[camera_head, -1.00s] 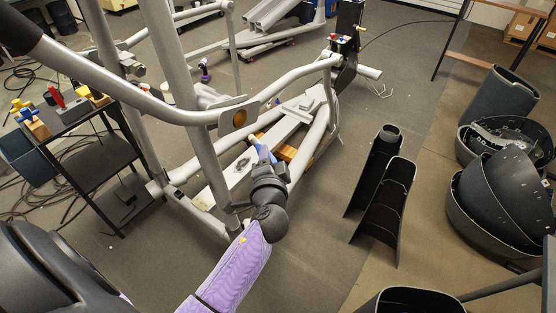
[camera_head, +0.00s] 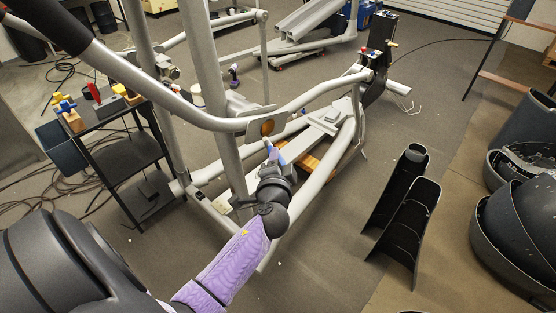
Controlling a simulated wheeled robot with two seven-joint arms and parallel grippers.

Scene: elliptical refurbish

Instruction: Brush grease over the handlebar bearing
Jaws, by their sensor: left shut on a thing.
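The handlebar bearing (camera_head: 267,128) is a round orange-brown spot in the grey bracket on the elliptical's silver handlebar (camera_head: 160,92). My left gripper (camera_head: 273,163) is just below it, at the end of my purple-sleeved arm. It is shut on a small blue and white tool, seemingly the brush (camera_head: 271,150), whose tip points up toward the bearing. The tip looks very close below the bearing; I cannot tell whether they touch. The gripper hides the brush's lower part. My right gripper is not in view.
Silver frame tubes (camera_head: 320,185) surround the gripper. Cables (camera_head: 50,195) lie on the floor at left.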

